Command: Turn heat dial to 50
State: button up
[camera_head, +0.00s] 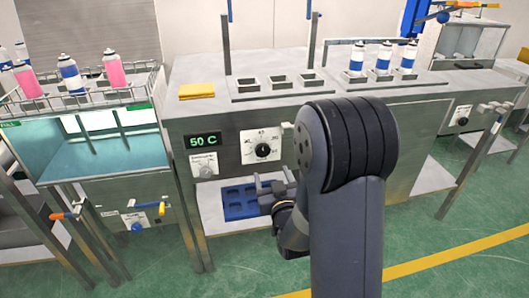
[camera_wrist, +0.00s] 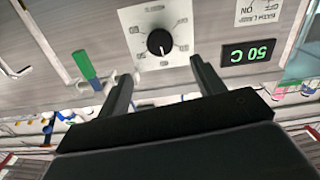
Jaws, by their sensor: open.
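The heat dial is a black round knob (camera_head: 262,150) on a pale square scale plate on the front of the grey machine. It also shows in the wrist view (camera_wrist: 160,42), where the picture is turned over. A display (camera_head: 203,141) left of the dial reads 50 C in green; it shows in the wrist view too (camera_wrist: 249,52). My gripper (camera_head: 270,190) is below the dial in the head view, partly behind my arm. In the wrist view its two fingers (camera_wrist: 160,80) are apart, with nothing between them, and the knob lies beyond their tips.
A smaller switch (camera_head: 206,172) sits under the display. A blue tray (camera_head: 240,201) lies in the opening below the panel. A green-ended handle (camera_wrist: 86,66) is near one finger in the wrist view.

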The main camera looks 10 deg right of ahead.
aim_at(263, 152)
jog(key=w, duration=1)
jog(key=shift+c, duration=0.5)
jog(key=c, duration=0.9)
jog(key=shift+o, duration=0.2)
jog(key=shift+b, duration=0.3)
